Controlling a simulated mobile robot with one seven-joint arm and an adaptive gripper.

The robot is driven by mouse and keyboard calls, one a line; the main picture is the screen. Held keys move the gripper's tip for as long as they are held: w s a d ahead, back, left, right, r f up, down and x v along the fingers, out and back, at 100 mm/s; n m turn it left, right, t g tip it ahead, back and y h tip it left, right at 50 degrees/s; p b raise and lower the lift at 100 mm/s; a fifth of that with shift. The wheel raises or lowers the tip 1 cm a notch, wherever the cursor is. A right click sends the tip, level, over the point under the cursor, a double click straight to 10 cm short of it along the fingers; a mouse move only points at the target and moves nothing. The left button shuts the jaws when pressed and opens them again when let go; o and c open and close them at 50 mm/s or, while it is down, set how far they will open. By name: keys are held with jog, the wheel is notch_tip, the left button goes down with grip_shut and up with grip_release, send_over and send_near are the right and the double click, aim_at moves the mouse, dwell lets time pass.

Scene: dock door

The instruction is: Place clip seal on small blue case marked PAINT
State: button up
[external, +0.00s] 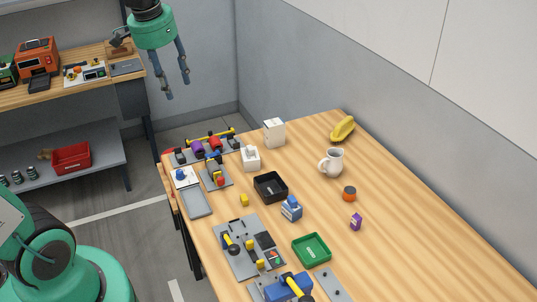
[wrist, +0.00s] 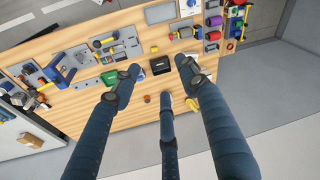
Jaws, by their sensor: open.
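A small blue case (external: 291,209) with a pale face stands on the wooden table, between the black tray and the green tray. The PAINT marking is too small to read. A small yellow piece (external: 244,200) lies left of the case on bare wood; it may be the clip seal, but I cannot tell for sure. My gripper (external: 178,90) is open and empty, high above the far left of the table, well away from the case.
A black tray (external: 270,198), green tray (external: 311,263), white mug (external: 332,162), orange-and-dark cylinder (external: 349,193), purple box (external: 356,221) and bananas (external: 342,128) share the table. Tool boards (external: 238,262) line its left side. Walls stand behind and right. The right tabletop is mostly clear.

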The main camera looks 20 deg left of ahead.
jog(key=s+a+n+t, duration=0.1)
jog(key=s+a, duration=0.3)
jog(key=s, duration=0.3)
jog(key=s+a+n+t, duration=0.2)
jog(key=s+a, duration=0.2)
jog(key=s, duration=0.4)
jog(key=shift+s+f, duration=0.15)
jog(key=shift+s, duration=0.05)
jog(key=shift+f, duration=0.1)
notch_tip(320, 180, down, 6)
jog(key=b, duration=0.6)
jog(key=shift+f, duration=0.15)
